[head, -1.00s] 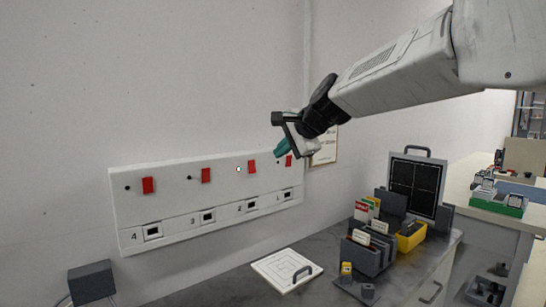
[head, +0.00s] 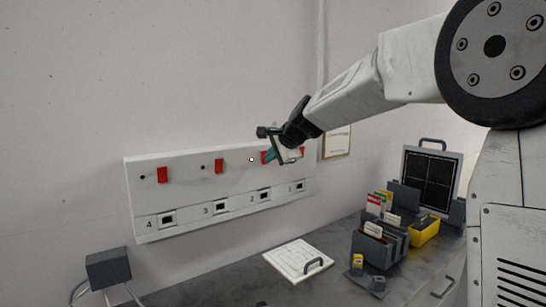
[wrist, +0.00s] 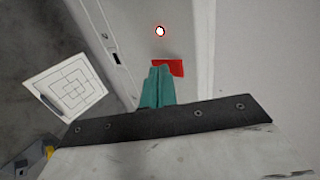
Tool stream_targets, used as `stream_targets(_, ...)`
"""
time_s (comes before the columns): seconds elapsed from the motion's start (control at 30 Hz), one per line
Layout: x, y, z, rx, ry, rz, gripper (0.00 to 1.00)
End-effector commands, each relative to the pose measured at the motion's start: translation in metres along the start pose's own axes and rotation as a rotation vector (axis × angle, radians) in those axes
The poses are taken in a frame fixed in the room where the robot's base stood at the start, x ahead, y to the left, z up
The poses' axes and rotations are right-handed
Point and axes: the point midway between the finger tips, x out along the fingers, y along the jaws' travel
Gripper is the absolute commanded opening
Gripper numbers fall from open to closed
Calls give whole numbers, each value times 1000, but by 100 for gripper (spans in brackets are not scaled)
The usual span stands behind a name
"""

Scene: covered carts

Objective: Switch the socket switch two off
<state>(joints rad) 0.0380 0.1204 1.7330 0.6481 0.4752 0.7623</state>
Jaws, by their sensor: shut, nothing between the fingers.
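The white socket panel (head: 185,198) is on the wall, with red switches above sockets numbered 4, 3, 2, 1 from left to right. Switch two (head: 263,157) is red and partly hidden behind my fingers; it also shows in the wrist view (wrist: 176,67). The small lamp (head: 251,159) beside it is lit, glowing white-red in the wrist view (wrist: 160,31). My gripper (head: 269,156) is shut and empty, its teal fingertips (wrist: 158,80) right at the edge of switch two. I cannot tell whether they touch it.
Switch three (head: 219,166) and switch four (head: 162,175) have dark lamps. Switch one (head: 302,152) is partly hidden by my gripper. Below, the counter holds a white board with a handle (head: 297,259), grey racks (head: 372,249) and a yellow bin (head: 425,233).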

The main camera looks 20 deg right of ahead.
Motion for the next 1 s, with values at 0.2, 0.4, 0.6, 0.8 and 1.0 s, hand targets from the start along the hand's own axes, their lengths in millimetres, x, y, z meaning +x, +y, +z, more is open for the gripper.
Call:
stream_targets(0.2,4,1,0,0,0,1,0)
stream_targets(0.4,12,6,0,0,-1,2,0)
stream_targets(0.6,13,7,1,0,-2,6,0)
stream_targets(0.8,10,2,1,1,-3,5,0)
stream_targets(1.0,4,-7,1,0,-2,2,0)
